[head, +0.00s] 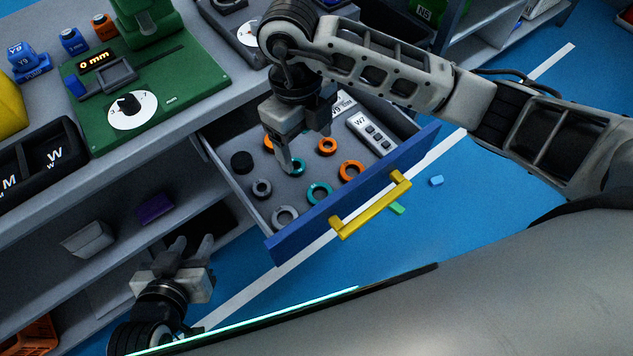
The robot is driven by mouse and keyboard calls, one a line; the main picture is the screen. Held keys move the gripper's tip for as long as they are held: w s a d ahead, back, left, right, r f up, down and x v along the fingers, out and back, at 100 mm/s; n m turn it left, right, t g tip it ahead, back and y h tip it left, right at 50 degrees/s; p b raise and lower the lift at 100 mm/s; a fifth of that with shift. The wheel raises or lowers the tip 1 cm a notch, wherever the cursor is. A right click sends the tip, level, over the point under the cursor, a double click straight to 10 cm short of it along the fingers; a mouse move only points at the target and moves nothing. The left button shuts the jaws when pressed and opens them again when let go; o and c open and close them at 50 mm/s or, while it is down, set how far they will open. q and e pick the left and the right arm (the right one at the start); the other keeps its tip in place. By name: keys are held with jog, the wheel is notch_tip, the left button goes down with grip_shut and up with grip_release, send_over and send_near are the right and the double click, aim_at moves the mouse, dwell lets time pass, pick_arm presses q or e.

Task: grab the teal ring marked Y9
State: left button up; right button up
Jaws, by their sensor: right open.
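Two teal rings lie in the open drawer: one (319,194) near the drawer front, and one (298,167) close to my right gripper's fingertip and partly hidden by it. I cannot read a Y9 mark on either ring. My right gripper (304,152) points down into the drawer with its jaws open, and no ring shows held in it. I cannot tell whether its finger touches the nearer ring. My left gripper (188,246) is at the lower left, outside the drawer, with its fingers apart and empty.
The drawer (354,190) has a blue front and a yellow handle (370,206). A green device (145,95) stands on the counter at left.

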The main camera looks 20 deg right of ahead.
send_over(320, 193)
jog(key=a, duration=0.1)
jog(key=f, duration=1)
jog(key=shift+w+f, duration=0.15)
jog(key=shift+w, duration=0.25)
jog(key=f, duration=0.5)
jog(key=shift+s+d, duration=0.35)
jog(key=shift+d, duration=0.05)
jog(key=c, duration=1)
